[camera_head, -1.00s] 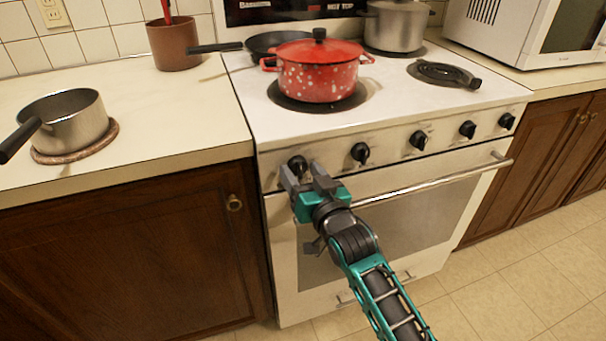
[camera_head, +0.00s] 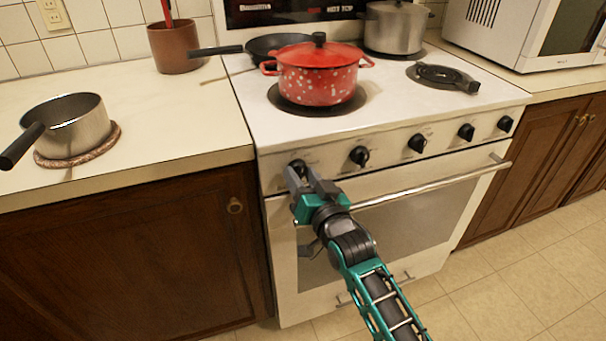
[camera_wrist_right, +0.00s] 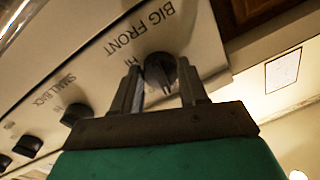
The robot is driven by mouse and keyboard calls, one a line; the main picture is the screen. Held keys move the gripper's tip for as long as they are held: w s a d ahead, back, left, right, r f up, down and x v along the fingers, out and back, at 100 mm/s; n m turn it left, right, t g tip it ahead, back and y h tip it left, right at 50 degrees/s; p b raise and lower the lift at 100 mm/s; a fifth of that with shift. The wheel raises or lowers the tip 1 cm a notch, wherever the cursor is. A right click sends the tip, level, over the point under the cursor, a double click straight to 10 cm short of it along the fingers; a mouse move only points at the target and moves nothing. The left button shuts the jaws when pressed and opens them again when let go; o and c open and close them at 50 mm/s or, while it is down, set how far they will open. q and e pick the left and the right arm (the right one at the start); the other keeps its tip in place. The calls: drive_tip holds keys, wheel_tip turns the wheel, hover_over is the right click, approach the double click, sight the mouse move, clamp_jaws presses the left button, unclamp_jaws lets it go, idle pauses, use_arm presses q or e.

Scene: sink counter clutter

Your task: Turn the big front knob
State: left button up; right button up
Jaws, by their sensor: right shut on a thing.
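The big front knob (camera_head: 299,165) is the leftmost black knob on the white stove's front panel. In the right wrist view the knob (camera_wrist_right: 160,70) shows beside the printed words "BIG FRONT". My right gripper (camera_head: 302,174), with a teal body and grey fingers, is at this knob. In the right wrist view its fingers (camera_wrist_right: 160,84) stand on either side of the knob, shut on it. The fingers hide part of the knob in the head view. My left gripper is not in view.
More black knobs (camera_head: 360,156) line the panel to the right, above the oven door handle (camera_head: 430,185). A red pot (camera_head: 318,85), dark pan (camera_head: 268,44) and steel pot (camera_head: 395,28) stand on the stove. A saucepan (camera_head: 80,125) stands on the left counter. The floor in front is clear.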

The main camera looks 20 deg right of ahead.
drive_tip(key=m+p, duration=0.1)
drive_tip(key=m, duration=0.1)
drive_tip(key=shift+r+m, duration=0.1)
drive_tip(key=shift+m, duration=0.2)
drive_tip(key=shift+a+m+p, duration=0.1)
drive_tip(key=shift+m+p, duration=0.4)
drive_tip(key=shift+m, duration=1.3)
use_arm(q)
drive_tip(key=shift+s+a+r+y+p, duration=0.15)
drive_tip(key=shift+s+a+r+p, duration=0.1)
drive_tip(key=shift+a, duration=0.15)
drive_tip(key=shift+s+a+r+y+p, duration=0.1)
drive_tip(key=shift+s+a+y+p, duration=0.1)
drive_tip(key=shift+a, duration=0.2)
use_arm(e)
drive_tip(key=shift+m, duration=0.5)
drive_tip(key=o, duration=1.1)
drive_tip(key=shift+c, duration=0.2)
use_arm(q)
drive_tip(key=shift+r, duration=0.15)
use_arm(e)
drive_tip(key=shift+s, duration=0.1)
